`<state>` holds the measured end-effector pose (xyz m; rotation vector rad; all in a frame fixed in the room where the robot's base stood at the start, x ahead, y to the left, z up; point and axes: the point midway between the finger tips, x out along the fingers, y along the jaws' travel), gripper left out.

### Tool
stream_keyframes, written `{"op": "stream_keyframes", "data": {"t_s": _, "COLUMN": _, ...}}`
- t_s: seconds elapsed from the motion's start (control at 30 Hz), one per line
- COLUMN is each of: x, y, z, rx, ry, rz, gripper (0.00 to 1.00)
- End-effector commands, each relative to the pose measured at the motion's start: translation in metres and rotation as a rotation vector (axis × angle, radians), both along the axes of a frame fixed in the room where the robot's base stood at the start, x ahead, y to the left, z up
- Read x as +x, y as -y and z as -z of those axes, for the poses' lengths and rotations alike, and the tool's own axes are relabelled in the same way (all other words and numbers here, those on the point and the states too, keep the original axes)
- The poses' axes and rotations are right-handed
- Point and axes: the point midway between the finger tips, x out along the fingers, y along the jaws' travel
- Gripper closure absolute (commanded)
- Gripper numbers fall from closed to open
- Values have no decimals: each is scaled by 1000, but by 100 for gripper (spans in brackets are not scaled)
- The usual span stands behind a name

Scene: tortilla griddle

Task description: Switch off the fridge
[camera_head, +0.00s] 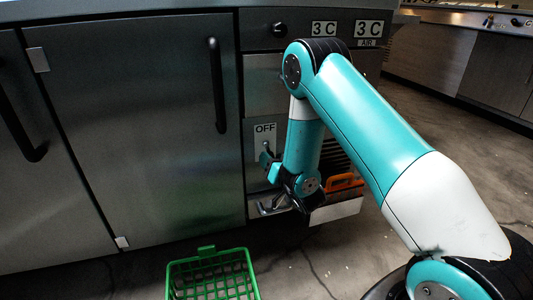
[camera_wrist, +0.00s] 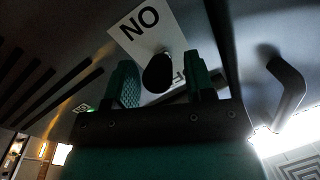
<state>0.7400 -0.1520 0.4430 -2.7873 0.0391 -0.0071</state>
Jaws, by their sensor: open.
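The fridge (camera_head: 150,120) is a dark metal cabinet with black handles and a control panel on its right part. A white label reading OFF (camera_head: 265,129) sits on that panel, with a small switch just below it, partly hidden by my gripper (camera_head: 268,163). In the wrist view, a black switch knob (camera_wrist: 158,73) stands between the two teal fingers of my gripper (camera_wrist: 164,80). The fingers are open; contact cannot be told. An upside-down ON label (camera_wrist: 140,24) is above the knob there, and the OFF label is mostly hidden behind the right finger.
A green crate (camera_head: 208,252) stands on the floor in front. A white box with an orange item (camera_head: 344,182) is behind my wrist. Open floor lies right.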

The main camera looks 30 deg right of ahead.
Motion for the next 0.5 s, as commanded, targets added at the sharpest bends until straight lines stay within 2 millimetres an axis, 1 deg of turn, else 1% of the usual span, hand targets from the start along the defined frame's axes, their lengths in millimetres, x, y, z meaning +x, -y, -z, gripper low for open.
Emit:
{"op": "stream_keyframes", "data": {"t_s": 0.1, "x": 3, "y": 0, "z": 0, "rx": -1, "ry": 0, "rz": 0, "gripper": 51}}
{"op": "stream_keyframes", "data": {"t_s": 0.4, "x": 4, "y": 0, "z": 0, "rx": 0, "ry": 0, "rz": 0, "gripper": 51}}
{"op": "stream_keyframes", "data": {"t_s": 0.47, "x": 4, "y": 0, "z": 0, "rx": 0, "ry": 0, "rz": 0, "gripper": 65}}
{"op": "stream_keyframes", "data": {"t_s": 0.5, "x": 4, "y": 0, "z": 0, "rx": 0, "ry": 0, "rz": 0, "gripper": 74}}
